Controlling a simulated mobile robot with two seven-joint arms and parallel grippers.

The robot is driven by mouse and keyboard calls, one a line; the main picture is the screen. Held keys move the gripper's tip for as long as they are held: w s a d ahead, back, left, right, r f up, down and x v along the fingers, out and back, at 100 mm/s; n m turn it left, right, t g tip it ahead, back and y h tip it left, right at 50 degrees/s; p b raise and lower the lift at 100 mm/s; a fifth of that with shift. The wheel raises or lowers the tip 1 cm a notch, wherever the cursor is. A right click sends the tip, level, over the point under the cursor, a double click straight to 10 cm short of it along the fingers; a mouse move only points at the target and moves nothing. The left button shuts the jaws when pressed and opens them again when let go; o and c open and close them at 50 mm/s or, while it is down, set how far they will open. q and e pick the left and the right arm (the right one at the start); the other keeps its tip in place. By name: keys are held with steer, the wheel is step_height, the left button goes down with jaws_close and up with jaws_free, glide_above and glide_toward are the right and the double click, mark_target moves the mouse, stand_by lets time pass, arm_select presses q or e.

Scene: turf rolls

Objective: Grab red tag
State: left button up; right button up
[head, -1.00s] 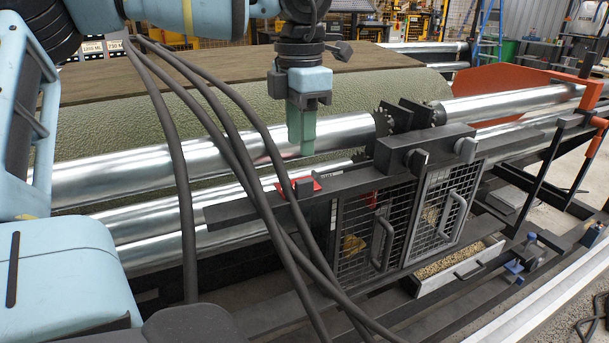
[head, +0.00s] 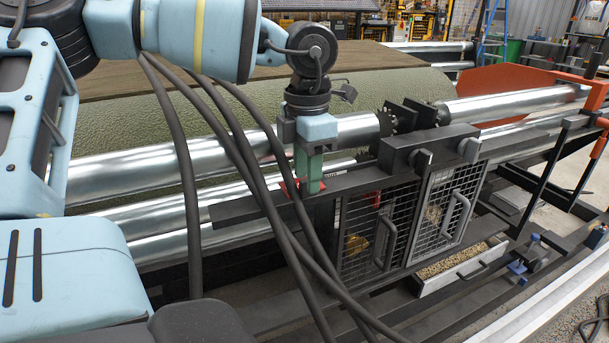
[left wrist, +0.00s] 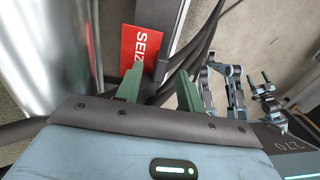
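The red tag (head: 288,188) lies at the dark rail in front of the silver rollers, mostly hidden behind my left gripper and cables. In the left wrist view the tag (left wrist: 146,42) shows white letters reading "SEIZ", with a dark block over its lower right corner. My left gripper (head: 309,188) points down right at the tag. In the left wrist view its green fingers (left wrist: 158,84) are spread, with nothing gripped; the tag lies just beyond their tips. What appears to be my right gripper (left wrist: 258,78) shows small at the right there, its green fingers apart.
Silver rollers (head: 120,178) and green turf (head: 380,95) lie behind the rail. Mesh doors (head: 440,215) and a tray of grain (head: 455,262) stand to the right. Black cables (head: 262,215) hang across the head view in front of the rail.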

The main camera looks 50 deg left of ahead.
arm_select(q)
steer(key=shift+f, duration=0.55)
jaws_close()
steer(key=shift+r, duration=0.45)
step_height(320, 180, up, 3)
steer(key=shift+f, duration=0.1)
steer(key=s+d+r+b, duration=0.1)
steer(key=s+d+b, duration=0.1)
steer(key=s+d, duration=0.8)
steer(key=shift+s+d+r, duration=0.15)
steer(key=shift+s+d, duration=0.2)
steer(key=shift+d, duration=0.65)
